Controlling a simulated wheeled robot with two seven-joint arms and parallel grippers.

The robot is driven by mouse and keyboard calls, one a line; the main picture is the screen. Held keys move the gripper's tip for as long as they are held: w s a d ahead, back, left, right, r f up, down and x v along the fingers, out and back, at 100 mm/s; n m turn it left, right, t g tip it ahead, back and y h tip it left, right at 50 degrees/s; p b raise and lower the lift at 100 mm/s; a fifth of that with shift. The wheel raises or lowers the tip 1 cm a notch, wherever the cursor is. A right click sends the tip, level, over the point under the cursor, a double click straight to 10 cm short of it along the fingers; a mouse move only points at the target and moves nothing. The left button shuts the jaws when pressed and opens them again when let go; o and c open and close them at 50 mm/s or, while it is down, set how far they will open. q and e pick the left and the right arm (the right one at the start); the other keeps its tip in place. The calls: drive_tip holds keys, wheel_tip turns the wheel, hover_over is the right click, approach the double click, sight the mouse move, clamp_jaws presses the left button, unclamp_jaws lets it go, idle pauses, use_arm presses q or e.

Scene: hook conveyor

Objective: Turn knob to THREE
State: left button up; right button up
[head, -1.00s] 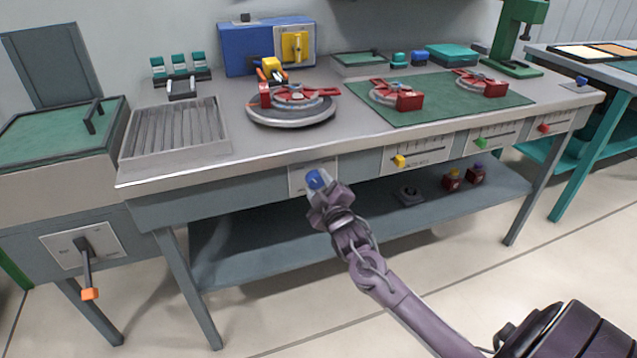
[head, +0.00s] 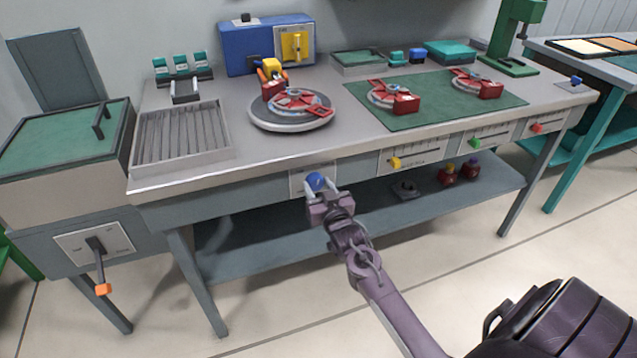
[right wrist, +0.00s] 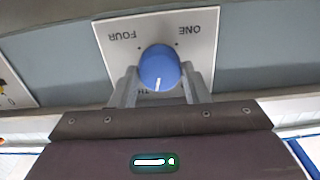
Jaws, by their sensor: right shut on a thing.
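A round blue knob (right wrist: 159,68) sits on a white label plate (right wrist: 196,62) on the bench's front panel. The right wrist view shows the plate upside down, with FOUR at upper left and ONE at upper right. A partly covered word starting "TH" shows below the knob. The knob's white mark points down, slightly left, in that view. In the head view the knob (head: 316,180) is at the tips of my right gripper (head: 321,187). The right gripper (right wrist: 160,88) is shut on the knob, one finger each side. My left gripper is not in view.
A round turntable (head: 290,122) with a red part stands on the bench above the knob. Sliders with yellow (head: 395,162), green (head: 475,143) and red (head: 537,128) handles line the front edge to the right. A lower shelf (head: 262,246) runs beneath.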

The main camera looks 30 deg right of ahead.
drive_tip(key=m+p, duration=0.1)
drive_tip(key=m, duration=0.3)
drive_tip(key=shift+p, duration=0.35)
drive_tip(key=shift+m, duration=0.4)
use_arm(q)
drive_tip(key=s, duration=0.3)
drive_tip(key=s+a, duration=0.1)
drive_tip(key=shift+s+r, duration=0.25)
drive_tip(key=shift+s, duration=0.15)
use_arm(e)
drive_tip(key=shift+m, duration=0.3)
drive_tip(key=o, duration=1)
drive_tip(key=v, duration=0.7)
drive_tip(key=shift+s, duration=0.4)
